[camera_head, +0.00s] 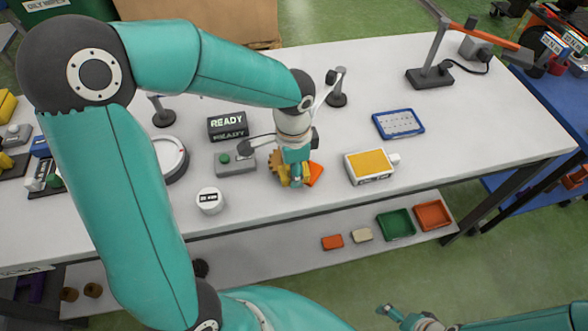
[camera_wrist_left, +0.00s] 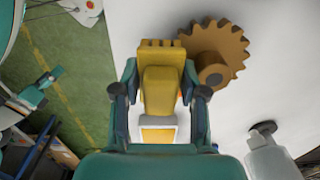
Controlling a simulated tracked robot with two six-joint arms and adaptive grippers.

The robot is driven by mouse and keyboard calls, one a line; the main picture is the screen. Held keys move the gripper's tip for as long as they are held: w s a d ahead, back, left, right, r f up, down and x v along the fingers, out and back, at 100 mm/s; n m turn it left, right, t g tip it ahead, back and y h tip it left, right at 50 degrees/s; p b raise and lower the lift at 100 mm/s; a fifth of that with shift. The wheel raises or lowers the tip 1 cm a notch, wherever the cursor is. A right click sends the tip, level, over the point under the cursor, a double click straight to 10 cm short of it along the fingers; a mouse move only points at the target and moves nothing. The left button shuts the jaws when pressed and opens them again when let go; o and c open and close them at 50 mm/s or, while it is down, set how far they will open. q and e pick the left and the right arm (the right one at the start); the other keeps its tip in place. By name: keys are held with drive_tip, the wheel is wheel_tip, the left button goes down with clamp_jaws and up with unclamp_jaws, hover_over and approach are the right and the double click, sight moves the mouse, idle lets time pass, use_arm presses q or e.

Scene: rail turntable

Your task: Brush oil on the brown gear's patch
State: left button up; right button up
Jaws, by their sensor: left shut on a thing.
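The brown gear (camera_head: 275,163) lies on the white table, partly hidden by my left gripper. It also shows in the left wrist view (camera_wrist_left: 228,44), toothed, with a round hub. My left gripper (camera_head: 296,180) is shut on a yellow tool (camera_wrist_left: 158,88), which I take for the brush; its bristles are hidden. The tool is close beside the gear; I cannot tell whether they touch. An oil patch on the gear cannot be made out. An orange piece (camera_head: 316,173) shows just right of the gripper. My right gripper (camera_head: 388,312) is low at the right, away from the table, its fingers too small to judge.
A white box with a yellow top (camera_head: 370,166) and a blue-framed tray (camera_head: 398,123) stand to the right. A grey button box (camera_head: 235,163), a READY display (camera_head: 228,126) and a round white gauge (camera_head: 209,201) stand left. The table's front right is clear.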

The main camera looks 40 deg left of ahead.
use_arm(q)
drive_tip(key=shift+w+a, duration=0.1)
idle(0.6)
drive_tip(key=shift+s+d, duration=0.3)
drive_tip(key=shift+d, duration=0.05)
drive_tip(key=shift+w+a, duration=0.1)
drive_tip(key=shift+a, duration=0.05)
drive_tip(key=shift+w+a, duration=0.2)
idle(0.3)
drive_tip(key=shift+s+d, duration=0.3)
drive_tip(key=shift+d, duration=0.05)
idle(0.5)
drive_tip(key=shift+r, duration=0.15)
